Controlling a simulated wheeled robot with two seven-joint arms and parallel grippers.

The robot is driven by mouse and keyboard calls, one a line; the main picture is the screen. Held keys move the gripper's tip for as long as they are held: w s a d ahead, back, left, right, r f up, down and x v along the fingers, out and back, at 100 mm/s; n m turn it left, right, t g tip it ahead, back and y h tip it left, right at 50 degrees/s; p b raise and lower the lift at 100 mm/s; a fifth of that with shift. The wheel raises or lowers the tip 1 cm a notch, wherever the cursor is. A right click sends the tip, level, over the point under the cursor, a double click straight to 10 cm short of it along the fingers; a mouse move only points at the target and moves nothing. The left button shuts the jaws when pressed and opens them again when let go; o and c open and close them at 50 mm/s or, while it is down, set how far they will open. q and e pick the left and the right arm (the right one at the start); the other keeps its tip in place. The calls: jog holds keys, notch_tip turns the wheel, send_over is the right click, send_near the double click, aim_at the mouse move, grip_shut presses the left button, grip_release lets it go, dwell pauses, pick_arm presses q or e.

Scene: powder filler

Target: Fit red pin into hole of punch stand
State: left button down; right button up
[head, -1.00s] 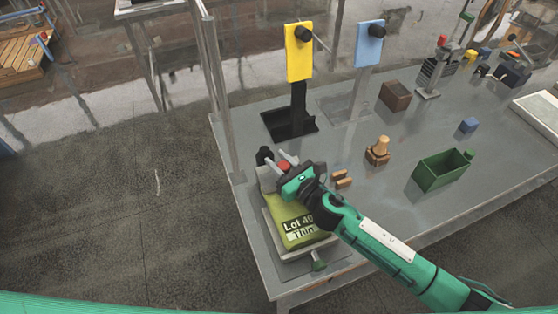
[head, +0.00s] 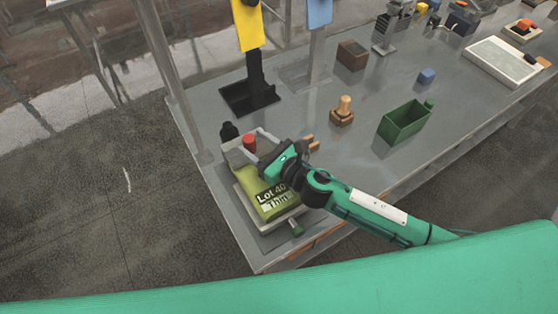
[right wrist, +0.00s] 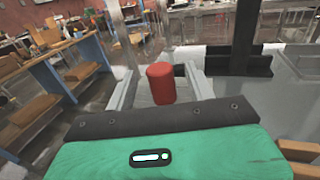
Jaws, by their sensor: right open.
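The red pin (head: 249,144) is a short red cylinder, upright at the back end of the yellow-green bag marked "Lot 40 Thin" (head: 270,196). My right gripper (head: 250,141) is open, with its grey fingers on either side of the pin. In the right wrist view the pin (right wrist: 162,84) stands between the two fingers (right wrist: 162,76) with a gap on each side. Its lower end and what it rests on are hidden. I cannot tell for sure which object is the punch stand or see its hole. My left gripper is not in view.
A black knob (head: 229,131) is just left of the pin. A wooden stamp (head: 342,112), a green bin (head: 405,122) and a brown block (head: 352,55) stand to the right. A yellow panel on a black post (head: 249,25) rises behind. The table between them is clear.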

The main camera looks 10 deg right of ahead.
jog(key=b+v, duration=0.2)
jog(key=v, duration=0.6)
jog(key=shift+f, duration=0.15)
jog(key=shift+s+d+r, duration=0.2)
jog(key=shift+s+d, duration=0.25)
